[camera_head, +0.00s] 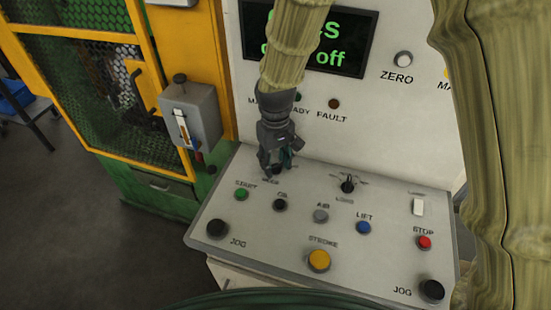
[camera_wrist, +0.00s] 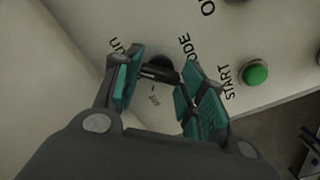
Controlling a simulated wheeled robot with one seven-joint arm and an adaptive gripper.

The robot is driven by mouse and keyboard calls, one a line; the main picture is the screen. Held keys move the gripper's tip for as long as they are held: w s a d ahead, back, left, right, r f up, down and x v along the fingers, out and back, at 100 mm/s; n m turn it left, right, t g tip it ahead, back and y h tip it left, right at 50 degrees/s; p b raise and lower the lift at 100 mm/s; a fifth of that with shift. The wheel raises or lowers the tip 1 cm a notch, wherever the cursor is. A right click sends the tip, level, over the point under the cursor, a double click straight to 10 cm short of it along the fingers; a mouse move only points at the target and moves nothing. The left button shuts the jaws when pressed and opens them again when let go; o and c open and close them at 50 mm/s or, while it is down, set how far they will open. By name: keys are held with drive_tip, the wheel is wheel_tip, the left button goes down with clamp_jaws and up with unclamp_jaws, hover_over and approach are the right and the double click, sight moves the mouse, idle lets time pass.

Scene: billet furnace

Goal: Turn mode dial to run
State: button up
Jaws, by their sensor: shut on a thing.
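The mode dial (camera_wrist: 160,72) is a black knob on the sloped control panel, seen in the wrist view between my finger pads. My gripper (camera_wrist: 158,82) has its teal pads on either side of the dial and is shut on it. Part of a label ending in "un" shows beside the left finger, and "ODE" shows by the right finger. I cannot tell which mark the dial points at. In the head view, my gripper (camera_head: 278,164) points down at the panel's upper left and hides most of the dial.
The panel (camera_head: 300,241) also holds a green START button (camera_head: 241,194), a black knob (camera_head: 280,204), a LOFT-like blue LIFT button (camera_head: 363,227), a yellow STROKE button (camera_head: 319,260) and a red STOP button (camera_head: 425,242). A grey switch box (camera_head: 191,118) stands left of my gripper.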

sight(276, 164)
drive_tip(key=shift+w, duration=0.1)
idle(0.3)
drive_tip(key=shift+r, duration=0.1)
drive_tip(key=o, duration=1)
wheel_tip(276, 164, up, 12)
idle(0.6)
